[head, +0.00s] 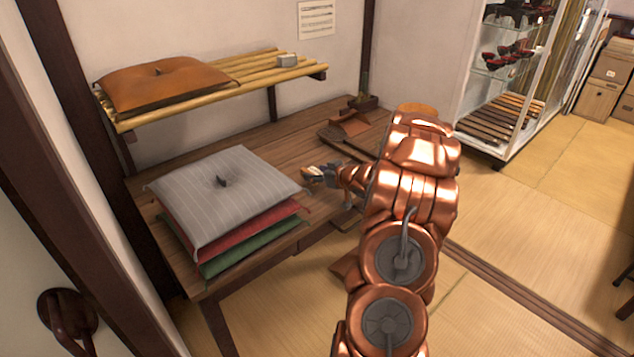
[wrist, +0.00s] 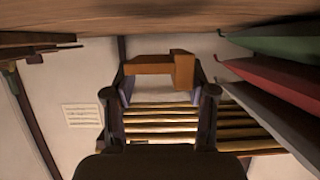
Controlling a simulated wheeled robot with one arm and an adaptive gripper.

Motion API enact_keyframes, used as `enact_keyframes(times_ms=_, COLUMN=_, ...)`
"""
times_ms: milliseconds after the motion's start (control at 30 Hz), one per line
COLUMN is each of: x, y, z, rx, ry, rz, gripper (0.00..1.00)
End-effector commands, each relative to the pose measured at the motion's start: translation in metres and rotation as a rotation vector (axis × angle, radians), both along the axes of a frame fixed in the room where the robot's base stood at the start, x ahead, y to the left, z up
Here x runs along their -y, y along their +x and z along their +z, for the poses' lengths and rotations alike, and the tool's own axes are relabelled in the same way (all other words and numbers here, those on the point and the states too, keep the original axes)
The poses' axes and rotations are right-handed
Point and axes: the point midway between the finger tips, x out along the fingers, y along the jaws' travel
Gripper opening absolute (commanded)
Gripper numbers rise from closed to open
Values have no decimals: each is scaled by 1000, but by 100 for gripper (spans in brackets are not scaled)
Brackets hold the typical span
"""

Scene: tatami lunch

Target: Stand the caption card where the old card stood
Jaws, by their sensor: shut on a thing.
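My gripper (head: 318,174) is low over the wooden table, just right of the cushion stack. In the wrist view my gripper (wrist: 160,92) is shut on an orange-brown, L-shaped wooden piece (wrist: 150,68), held between its fingertips. I cannot tell whether this piece is the caption card; no writing shows on it. In the head view it is too small and hidden to make out. I cannot pick out an old card or its place.
Grey, red and green cushions (head: 225,190) are stacked on the table (head: 180,262). An orange cushion (head: 160,82) lies on the shelf. Brown wooden objects (head: 350,126) lie at the table's back right. A glass cabinet (head: 480,110) stands farther right. A paper (head: 317,20) hangs on the wall.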

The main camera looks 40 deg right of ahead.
Motion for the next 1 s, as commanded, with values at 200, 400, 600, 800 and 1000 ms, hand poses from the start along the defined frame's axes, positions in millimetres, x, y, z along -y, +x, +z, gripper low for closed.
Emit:
enact_keyframes(times_ms=200, x=-1, y=1, z=-18, rx=-1, ry=1, rz=1, gripper=30)
enact_keyframes(times_ms=400, x=0, y=0, z=-36, rx=0, ry=0, rz=0, gripper=30)
enact_keyframes(times_ms=600, x=0, y=0, z=-35, rx=0, ry=-1, rz=0, gripper=30)
enact_keyframes(times_ms=800, x=0, y=0, z=-37, rx=0, ry=-1, rz=-1, gripper=62)
enact_keyframes(times_ms=1000, x=0, y=0, z=-37, rx=0, ry=-1, rz=-1, gripper=81)
